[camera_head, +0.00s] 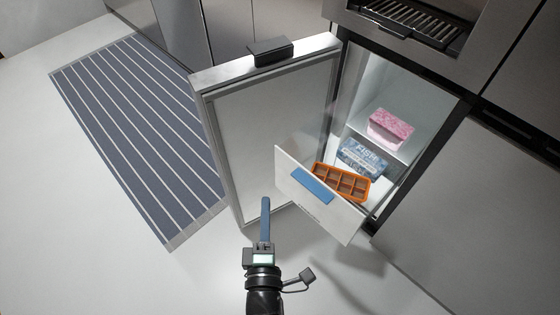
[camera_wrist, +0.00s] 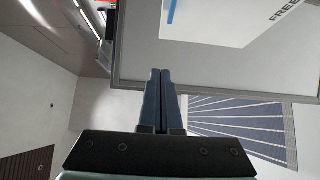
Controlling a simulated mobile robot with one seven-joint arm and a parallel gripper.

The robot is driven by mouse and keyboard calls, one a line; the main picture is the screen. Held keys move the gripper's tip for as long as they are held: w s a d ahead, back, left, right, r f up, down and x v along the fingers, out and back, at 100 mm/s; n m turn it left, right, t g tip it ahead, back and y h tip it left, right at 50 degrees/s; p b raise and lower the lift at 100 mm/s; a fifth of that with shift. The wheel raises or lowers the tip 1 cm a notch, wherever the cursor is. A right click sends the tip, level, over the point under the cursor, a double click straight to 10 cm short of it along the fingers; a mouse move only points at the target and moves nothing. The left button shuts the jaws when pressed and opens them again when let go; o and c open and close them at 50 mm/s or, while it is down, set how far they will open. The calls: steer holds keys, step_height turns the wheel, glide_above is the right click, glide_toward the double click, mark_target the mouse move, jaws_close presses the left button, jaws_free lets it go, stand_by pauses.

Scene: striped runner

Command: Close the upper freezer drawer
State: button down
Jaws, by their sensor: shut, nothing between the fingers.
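A freezer drawer with a white front panel (camera_head: 345,222) and a blue handle (camera_head: 312,186) stands pulled out of the open compartment in the head view. My gripper (camera_head: 265,201) has its blue fingers together and empty. In that picture the fingertips are left of the drawer front and over the open door's lower part; contact is not visible. In the wrist view my fingers (camera_wrist: 160,72) point up toward a grey-framed panel. The white drawer front (camera_wrist: 235,22), with partly cut-off lettering, shows at the top, with a strip of its blue handle (camera_wrist: 172,10).
An orange ice tray (camera_head: 342,182) and a blue box (camera_head: 362,157) sit behind the drawer front. A pink box (camera_head: 390,129) is higher in the compartment. The freezer door (camera_head: 270,140) stands open at left. A striped runner (camera_head: 135,125) lies on clear floor.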

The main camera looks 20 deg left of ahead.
steer(key=b, duration=0.2)
glide_toward(280, 151)
steer(key=w+a, duration=0.2)
steer(key=a, duration=0.2)
steer(key=shift+w+d+p, duration=0.4)
steer(key=shift+w+p, duration=0.1)
steer(key=shift+w, duration=0.3)
steer(key=shift+w+d+p, duration=0.4)
steer(key=shift+w+p, duration=0.1)
steer(key=shift+w, duration=0.35)
